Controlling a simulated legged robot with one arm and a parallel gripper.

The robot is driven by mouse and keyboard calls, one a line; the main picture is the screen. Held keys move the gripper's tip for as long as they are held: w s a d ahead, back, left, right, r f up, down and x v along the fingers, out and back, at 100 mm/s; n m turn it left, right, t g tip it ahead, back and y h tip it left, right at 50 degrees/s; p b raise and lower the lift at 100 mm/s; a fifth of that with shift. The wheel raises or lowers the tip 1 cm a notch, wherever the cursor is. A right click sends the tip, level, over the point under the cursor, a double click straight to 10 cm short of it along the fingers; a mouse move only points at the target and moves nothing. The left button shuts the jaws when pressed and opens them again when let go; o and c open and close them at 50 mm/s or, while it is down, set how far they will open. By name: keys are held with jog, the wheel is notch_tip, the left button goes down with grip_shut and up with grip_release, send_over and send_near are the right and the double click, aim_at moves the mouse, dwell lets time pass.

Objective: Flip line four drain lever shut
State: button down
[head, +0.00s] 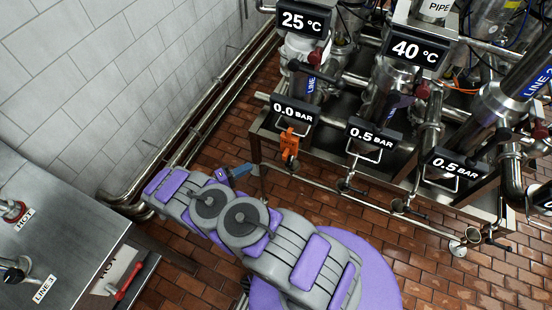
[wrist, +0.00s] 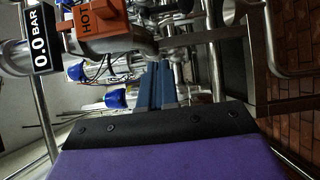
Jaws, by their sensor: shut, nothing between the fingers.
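My gripper (head: 241,170) shows in the head view as blue fingers at the far end of my purple and grey arm, left of and below the orange fitting (head: 289,143). In the wrist view my gripper (wrist: 157,80) is shut and empty, pointing up the picture into open space. The orange fitting, marked HOT, is at the upper left of the wrist view (wrist: 100,22), apart from the fingers. In the head view it hangs under the 0.0 BAR display (head: 294,110). No lever is clearly labelled as line four's drain; I cannot tell its position.
Two 0.5 BAR displays (head: 374,133) (head: 455,164) stand to the right, with small drain fittings (head: 345,187) below. A steel frame post (head: 256,150) stands close to my gripper. Pipes run along the wall. A steel cabinet (head: 50,245) is at left. Brick floor (head: 195,260) lies between.

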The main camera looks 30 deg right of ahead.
jog(key=shift+d, duration=0.1)
jog(key=b, duration=0.2)
send_near(289, 162)
jog(key=w+d+r, duration=0.2)
jog(key=w+d, duration=0.1)
jog(key=w, duration=0.2)
jog(key=shift+s+d+r+b, duration=0.2)
jog(key=shift+s+d+b, duration=0.1)
jog(key=shift+s+d, duration=1.2)
jog(key=shift+d+r+m+y+p, duration=0.3)
jog(key=shift+d+m+y+p, duration=0.1)
jog(key=shift+m+p, duration=0.2)
jog(key=shift+s+d+r+m+y+p, duration=0.1)
jog(key=shift+s+d+m+y+p, duration=0.35)
jog(key=shift+s+m+p, duration=0.15)
jog(key=shift+s+d+r+m+y+p, duration=0.1)
jog(key=shift+s+d+m+y+p, duration=0.25)
jog(key=shift+s+d+m+y, duration=0.25)
jog(key=shift+s+h, duration=0.25)
